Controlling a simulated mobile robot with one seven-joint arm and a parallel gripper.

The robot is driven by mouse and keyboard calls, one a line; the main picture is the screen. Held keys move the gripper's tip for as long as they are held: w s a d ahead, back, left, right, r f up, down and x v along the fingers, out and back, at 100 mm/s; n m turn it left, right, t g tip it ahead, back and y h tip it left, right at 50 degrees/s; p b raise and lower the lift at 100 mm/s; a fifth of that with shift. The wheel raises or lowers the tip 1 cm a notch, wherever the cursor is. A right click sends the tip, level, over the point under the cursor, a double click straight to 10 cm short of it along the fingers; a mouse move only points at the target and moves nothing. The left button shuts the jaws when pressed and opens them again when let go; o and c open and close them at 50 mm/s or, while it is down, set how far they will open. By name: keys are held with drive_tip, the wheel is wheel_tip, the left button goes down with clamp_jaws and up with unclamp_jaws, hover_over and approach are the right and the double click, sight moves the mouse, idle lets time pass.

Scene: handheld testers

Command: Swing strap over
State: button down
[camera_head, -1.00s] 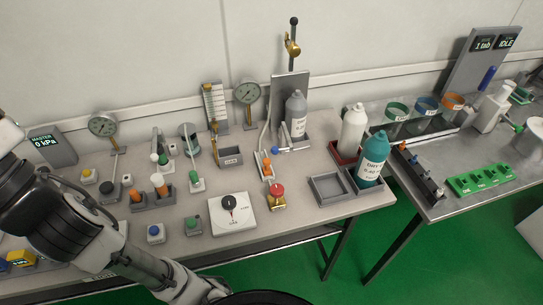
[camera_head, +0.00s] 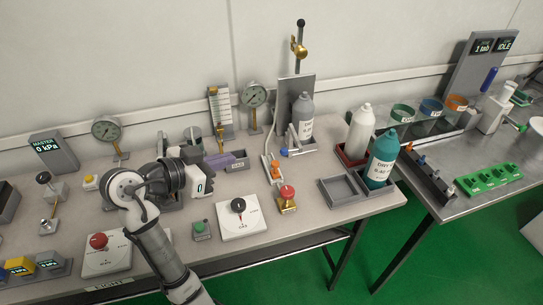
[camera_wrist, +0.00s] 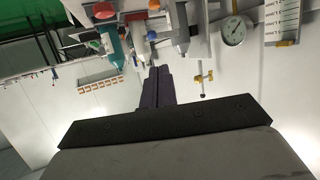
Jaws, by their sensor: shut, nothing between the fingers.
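The grey bottle (camera_head: 302,115) stands upright in a holder against the grey upright panel (camera_head: 297,88). A pale strap (camera_head: 293,134) with a blue knob (camera_head: 285,151) sits at the bottle's lower left front. It looks swung out to the side, not across the bottle, though its detail is small. My gripper (camera_head: 230,158) is left of the strap, apart from it, with dark purple fingers shut and empty. In the wrist view, the closed fingertips (camera_wrist: 157,69) point towards the bottle (camera_wrist: 182,38) and the blue knob (camera_wrist: 151,35).
A brass valve (camera_head: 298,48) tops the panel. A dial gauge (camera_head: 255,95) and flow tube (camera_head: 220,105) stand behind my gripper. Orange switches (camera_head: 272,168) and a red knob (camera_head: 287,193) lie in front of the strap. White (camera_head: 361,132) and teal (camera_head: 382,158) bottles stand to the right.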

drive_tip(key=p, duration=0.4)
approach(282, 153)
drive_tip(key=shift+m+g, duration=0.3)
drive_tip(key=x, duration=0.7)
drive_tip(key=shift+w+a+r, duration=0.15)
drive_tip(key=shift+w+a, duration=0.05)
